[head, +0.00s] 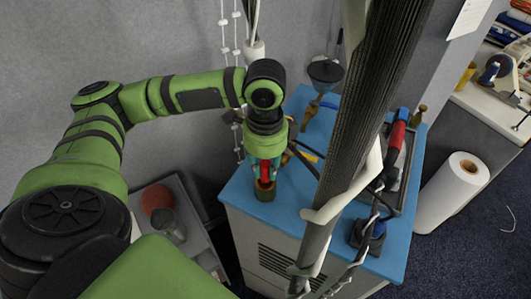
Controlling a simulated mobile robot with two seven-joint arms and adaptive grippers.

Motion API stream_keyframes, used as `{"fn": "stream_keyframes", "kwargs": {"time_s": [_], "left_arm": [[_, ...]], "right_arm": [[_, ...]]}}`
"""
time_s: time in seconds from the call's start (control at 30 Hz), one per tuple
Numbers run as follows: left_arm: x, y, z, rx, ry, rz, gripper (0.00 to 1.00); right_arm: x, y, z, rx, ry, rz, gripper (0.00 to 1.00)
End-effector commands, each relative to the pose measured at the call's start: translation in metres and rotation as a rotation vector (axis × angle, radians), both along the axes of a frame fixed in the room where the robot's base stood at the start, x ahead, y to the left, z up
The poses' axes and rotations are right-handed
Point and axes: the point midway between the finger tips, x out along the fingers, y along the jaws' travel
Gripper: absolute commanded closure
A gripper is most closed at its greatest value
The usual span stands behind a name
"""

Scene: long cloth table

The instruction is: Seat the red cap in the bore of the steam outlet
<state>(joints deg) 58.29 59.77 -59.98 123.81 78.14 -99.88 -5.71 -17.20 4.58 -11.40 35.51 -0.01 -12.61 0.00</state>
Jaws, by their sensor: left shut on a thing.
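My left gripper (264,172) points down over the near left part of a blue-topped cabinet. It is shut on a small red thing, which I take to be the red cap (265,168); the fingers hide most of it. Directly below is a short brownish round fitting (264,191) near the cabinet's left edge, which looks like the steam outlet. Its bore is hidden from this angle. I cannot tell whether the red cap touches it or sits in it. My right gripper is not in view.
The blue cabinet top (288,212) has clear room just right of the fitting. A thick dark ribbed column (352,125) with white pipes crosses in front. A red-handled tool (397,130) lies at the right. A white roll (450,190) stands right of the cabinet. A grey tray (195,235) stands lower left.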

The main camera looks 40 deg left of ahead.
Motion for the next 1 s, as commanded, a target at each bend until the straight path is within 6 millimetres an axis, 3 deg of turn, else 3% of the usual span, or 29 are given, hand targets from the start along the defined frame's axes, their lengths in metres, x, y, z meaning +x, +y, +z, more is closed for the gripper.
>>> {"fn": "stream_keyframes", "kwargs": {"time_s": [1.0], "left_arm": [[0.000,0.000,-0.025,0.000,0.001,0.001,0.96]], "right_arm": [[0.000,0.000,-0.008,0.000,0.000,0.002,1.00]]}}
